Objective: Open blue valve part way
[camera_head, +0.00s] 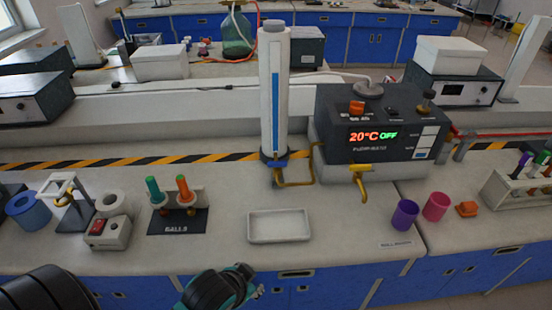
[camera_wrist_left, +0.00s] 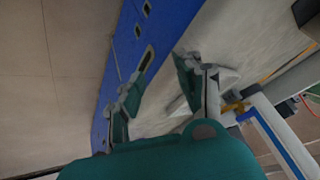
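The blue valve (camera_head: 274,163) is a small blue handle at the foot of the tall white column (camera_head: 273,90), next to a brass pipe (camera_head: 296,183). Its handle angle is too small to read. My left gripper (camera_head: 252,279) is low in front of the bench edge, left of and below the white tray (camera_head: 279,226), well apart from the valve. In the left wrist view its fingers (camera_wrist_left: 160,80) are spread with nothing between them. There the column (camera_wrist_left: 280,140) with its blue stripe lies at the lower right. My right gripper is not in view.
A black heater box (camera_head: 375,130) reading 20°C OFF stands right of the column, with a brass tap (camera_head: 360,180) in front. Purple (camera_head: 404,214) and pink (camera_head: 436,206) cups stand at right. The bench front around the tray is clear.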

